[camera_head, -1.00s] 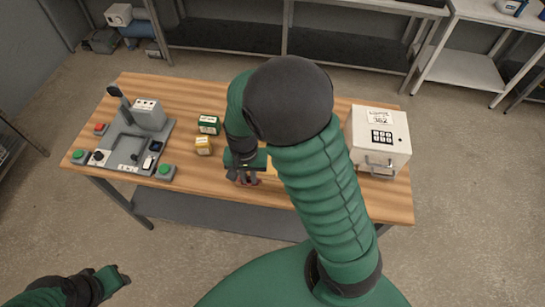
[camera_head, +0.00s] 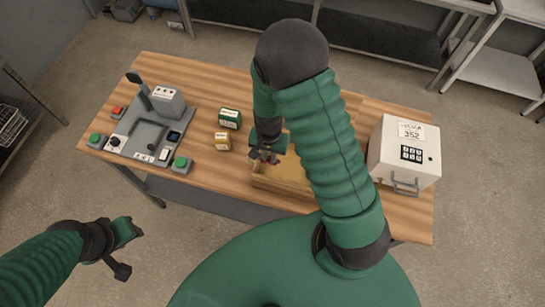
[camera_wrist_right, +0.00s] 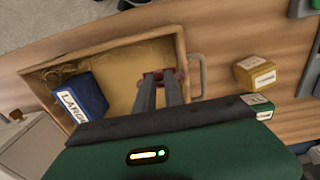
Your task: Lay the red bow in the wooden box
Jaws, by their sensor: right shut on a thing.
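The wooden box (camera_head: 282,188) stands at the table's front edge, partly hidden behind my right arm; its rim (camera_wrist_right: 95,43) shows in the right wrist view. My right gripper (camera_head: 266,156) is shut on the red bow (camera_wrist_right: 179,76), of which only small parts show around the fingertips. The gripper points down over the end of the box beside the small yellow box. I cannot tell whether the bow touches the box floor. My left gripper (camera_head: 132,232) is low at the left, away from the table, and its fingers are unclear.
A blue box marked LARGE (camera_wrist_right: 84,98) lies inside the wooden box, at its other end. A green box (camera_head: 229,118) and a yellow box (camera_head: 222,141) stand left of it. A grey button device (camera_head: 146,135) is at the left, a white keypad safe (camera_head: 404,155) at the right.

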